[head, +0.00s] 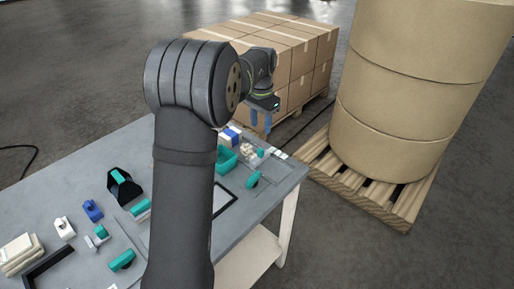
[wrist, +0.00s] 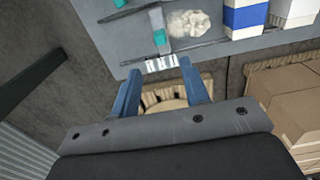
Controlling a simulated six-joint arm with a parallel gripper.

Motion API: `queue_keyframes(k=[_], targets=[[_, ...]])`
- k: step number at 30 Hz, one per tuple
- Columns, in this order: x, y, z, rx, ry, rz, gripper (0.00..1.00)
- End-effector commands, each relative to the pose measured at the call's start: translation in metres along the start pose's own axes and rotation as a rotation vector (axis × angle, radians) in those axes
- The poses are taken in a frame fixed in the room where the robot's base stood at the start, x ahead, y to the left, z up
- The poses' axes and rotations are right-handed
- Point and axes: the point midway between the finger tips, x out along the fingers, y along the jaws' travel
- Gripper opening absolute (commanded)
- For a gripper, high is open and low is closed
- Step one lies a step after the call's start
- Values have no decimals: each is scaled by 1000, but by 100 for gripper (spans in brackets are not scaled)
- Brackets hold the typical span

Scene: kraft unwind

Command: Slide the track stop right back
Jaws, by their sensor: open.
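My gripper (head: 261,124) is open and empty, above the far right end of the grey table in the head view. In the wrist view its two blue fingers (wrist: 160,69) stand apart, with the table edge and white tags (wrist: 162,63) seen between and beyond their tips. I cannot tell for sure which piece is the track stop. A teal piece (wrist: 160,37) sits on a narrow pale strip (wrist: 156,18) beyond the fingers in the wrist view. In the head view, a teal-and-grey piece (head: 100,233) sits near a thin rail at the left. My arm hides the middle of the table.
The table (head: 75,180) also holds a teal tray (head: 228,160), a blue-and-white box (wrist: 245,17), a pile of cream pieces (wrist: 188,24), a blue block (head: 92,210) and a black holder (head: 122,187). Stacked cartons (head: 300,60) and large kraft rolls (head: 415,100) on a pallet stand beyond.

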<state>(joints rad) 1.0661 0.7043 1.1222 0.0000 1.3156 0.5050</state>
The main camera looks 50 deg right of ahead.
Motion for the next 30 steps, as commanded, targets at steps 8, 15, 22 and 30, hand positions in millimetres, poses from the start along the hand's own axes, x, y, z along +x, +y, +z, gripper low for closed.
queue_keyframes(k=[8, 15, 22, 30], targets=[[64, 0, 1, 0, -4, 2, 42], [105, 0, 0, 0, -2, 1, 42], [120, 0, 0, 0, 0, 0, 42], [121, 0, 0, 0, 1, 0, 42]])
